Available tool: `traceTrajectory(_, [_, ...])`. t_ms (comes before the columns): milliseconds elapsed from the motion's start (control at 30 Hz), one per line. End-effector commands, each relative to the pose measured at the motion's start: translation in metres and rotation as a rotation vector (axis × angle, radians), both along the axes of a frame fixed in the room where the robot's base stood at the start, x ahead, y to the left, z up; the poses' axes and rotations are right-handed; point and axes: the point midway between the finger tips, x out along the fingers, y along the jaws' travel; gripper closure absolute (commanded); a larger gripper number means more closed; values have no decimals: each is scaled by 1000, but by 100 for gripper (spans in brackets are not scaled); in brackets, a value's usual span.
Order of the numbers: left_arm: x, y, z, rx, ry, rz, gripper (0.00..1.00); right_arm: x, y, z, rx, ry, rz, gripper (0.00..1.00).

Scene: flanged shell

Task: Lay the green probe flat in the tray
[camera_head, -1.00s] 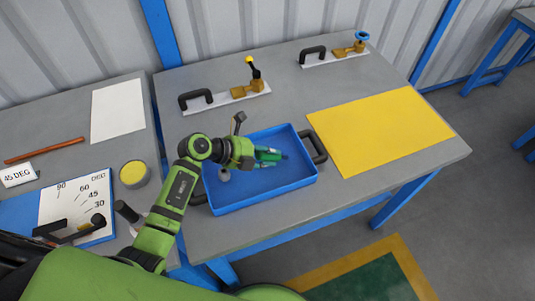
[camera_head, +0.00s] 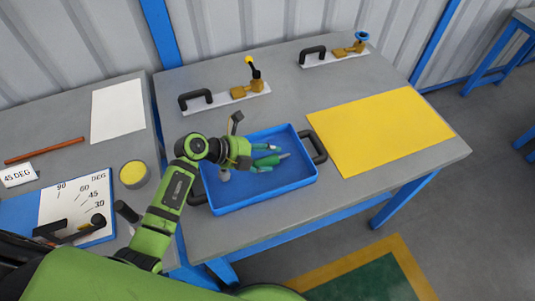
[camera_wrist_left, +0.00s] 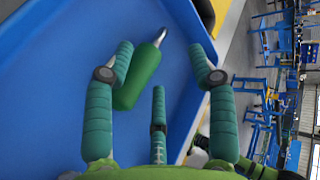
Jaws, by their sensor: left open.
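The green probe (camera_head: 268,161) lies in the blue tray (camera_head: 262,198), its grey tip pointing right in the head view. In the left wrist view the probe (camera_wrist_left: 141,76) lies against the tray floor (camera_wrist_left: 60,75), its metal tip pointing up the picture. My left gripper (camera_head: 272,156) is over the tray with its teal fingers spread. In the wrist view the gripper (camera_wrist_left: 160,47) is open around the probe, which is nearer the left finger and partly hidden by it. I cannot tell whether that finger touches it. My right gripper is not in view.
The tray has black side handles (camera_head: 315,147). A yellow mat (camera_head: 380,130) lies right of it. Two white plates with black handles and brass fittings (camera_head: 240,91) stand behind. A side table at left holds an angle board (camera_head: 75,205) and a round yellow-topped tin (camera_head: 134,173).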

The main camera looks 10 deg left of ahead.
Motion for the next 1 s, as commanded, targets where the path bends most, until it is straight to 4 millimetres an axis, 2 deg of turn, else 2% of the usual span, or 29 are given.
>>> traceTrajectory(300, [-30, 45, 36, 6, 0, -2, 43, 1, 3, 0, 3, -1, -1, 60])
traceTrajectory(500, [-45, 67, 55, 4, 0, -1, 43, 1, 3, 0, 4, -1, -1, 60])
traceTrajectory(700, [-51, 75, 64, 0, 0, -1, 43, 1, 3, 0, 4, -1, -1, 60])
traceTrajectory(1000, [-51, 76, 64, -1, 0, -1, 43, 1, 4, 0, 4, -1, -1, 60])
